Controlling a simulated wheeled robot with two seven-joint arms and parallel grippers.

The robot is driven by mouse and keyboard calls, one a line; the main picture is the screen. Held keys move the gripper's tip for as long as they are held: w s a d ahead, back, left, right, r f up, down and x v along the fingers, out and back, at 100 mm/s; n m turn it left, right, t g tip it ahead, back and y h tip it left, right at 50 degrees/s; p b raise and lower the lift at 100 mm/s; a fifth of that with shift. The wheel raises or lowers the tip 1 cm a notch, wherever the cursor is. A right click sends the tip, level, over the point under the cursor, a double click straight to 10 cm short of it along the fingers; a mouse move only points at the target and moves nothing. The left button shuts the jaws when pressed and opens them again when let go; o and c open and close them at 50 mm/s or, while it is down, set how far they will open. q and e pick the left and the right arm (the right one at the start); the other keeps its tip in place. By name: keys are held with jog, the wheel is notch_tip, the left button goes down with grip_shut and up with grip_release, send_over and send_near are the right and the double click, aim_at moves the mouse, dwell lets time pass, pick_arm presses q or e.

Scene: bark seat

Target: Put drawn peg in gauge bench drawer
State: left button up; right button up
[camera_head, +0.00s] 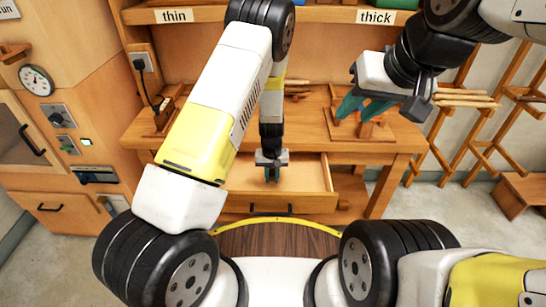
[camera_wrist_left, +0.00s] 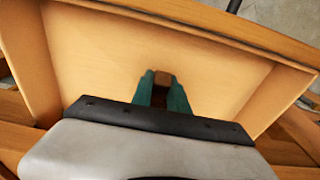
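The gauge bench drawer (camera_head: 308,172) is pulled open below the bench top, and its pale floor (camera_wrist_left: 95,62) fills much of the left wrist view. My left gripper (camera_head: 271,175) points down into the drawer area. Its teal fingers are close together around a small brown wooden peg (camera_wrist_left: 163,79), seen at the fingertips in the left wrist view. Whether the peg touches the drawer floor cannot be told. My right gripper (camera_head: 364,108) is open, its teal fingers apart over the right side of the bench, with nothing seen between them.
The wooden gauge bench (camera_head: 228,122) stands ahead, with wooden boards on its top. A shelf labelled thin and thick runs above. A cabinet with a dial (camera_head: 37,81) is at the left, and wooden racks (camera_head: 470,105) and a stool (camera_head: 520,193) are at the right.

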pick_arm(q)
jog(key=o, duration=0.5)
jog(key=r, duration=0.8)
jog(key=shift+s+r, duration=0.2)
jog(key=shift+s, duration=0.05)
jog(key=s+a+r+t+h, duration=0.1)
jog(key=s+a+r, duration=0.1)
jog(key=r, duration=0.6)
jog(key=s+a+r+h, duration=0.1)
jog(key=s+r, duration=0.1)
jog(key=r, duration=0.6)
jog(key=s+a+r+t+h, duration=0.1)
jog(key=s+a+r, duration=0.15)
jog(key=r, duration=0.55)
jog(key=s+a+r+t, duration=0.1)
jog(key=s+a+r, duration=0.2)
jog(key=s+r, duration=0.2)
jog(key=s+a+r+t, duration=0.2)
jog(key=s+r, duration=0.4)
jog(key=s, duration=0.6)
jog(key=shift+a+r+m+y, duration=0.2)
jog(key=shift+a+m+y, duration=0.2)
jog(key=shift+a, duration=0.45)
